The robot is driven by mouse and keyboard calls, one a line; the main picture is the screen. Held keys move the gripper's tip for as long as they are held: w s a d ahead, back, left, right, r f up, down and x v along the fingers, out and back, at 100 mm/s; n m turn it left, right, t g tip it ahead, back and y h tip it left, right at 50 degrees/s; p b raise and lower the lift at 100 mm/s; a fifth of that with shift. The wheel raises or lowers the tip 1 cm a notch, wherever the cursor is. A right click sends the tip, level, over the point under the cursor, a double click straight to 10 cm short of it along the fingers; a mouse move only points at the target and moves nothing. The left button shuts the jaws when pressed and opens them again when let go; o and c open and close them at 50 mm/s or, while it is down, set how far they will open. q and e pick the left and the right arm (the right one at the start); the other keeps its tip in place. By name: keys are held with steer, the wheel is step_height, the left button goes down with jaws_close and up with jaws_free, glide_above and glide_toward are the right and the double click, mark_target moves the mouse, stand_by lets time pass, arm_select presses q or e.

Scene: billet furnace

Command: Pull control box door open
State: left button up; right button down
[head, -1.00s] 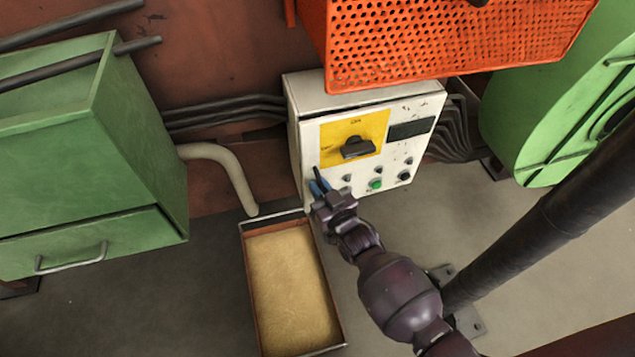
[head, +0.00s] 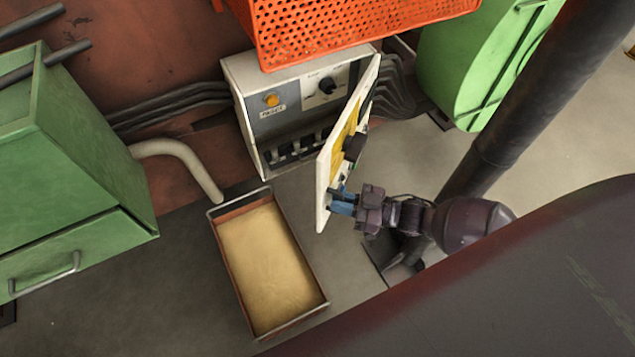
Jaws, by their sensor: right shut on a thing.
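The control box (head: 247,135) is a white box on the wall, below an orange perforated basket. Its white door (head: 325,185) is swung wide open on its right side and seen nearly edge-on, with the yellow panel and black rotary knob facing right. Inside the box show a grey panel with an orange reset button, a dark knob and a row of switches. My right gripper (head: 340,203), with blue fingertips, is shut on the lower free part of the door. The exact grip spot is partly hidden. My left gripper is not in view.
An orange basket (head: 350,22) overhangs the box. A sand-filled tray (head: 228,275) lies on the floor below it. A green cabinet (head: 75,190) stands left, a green machine (head: 470,60) right. A dark post (head: 525,95) rises behind my right arm.

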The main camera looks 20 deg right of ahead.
steer(key=s+d+n+g+y, duration=0.1)
steer(key=s+d+n+g, duration=0.1)
steer(key=s+d, duration=0.3)
steer(key=shift+d+y, duration=0.3)
steer(key=shift+d, duration=1.15)
steer(key=shift+s, duration=0.1)
steer(key=c, duration=1.2)
jaws_free()
steer(key=shift+v, duration=3.75)
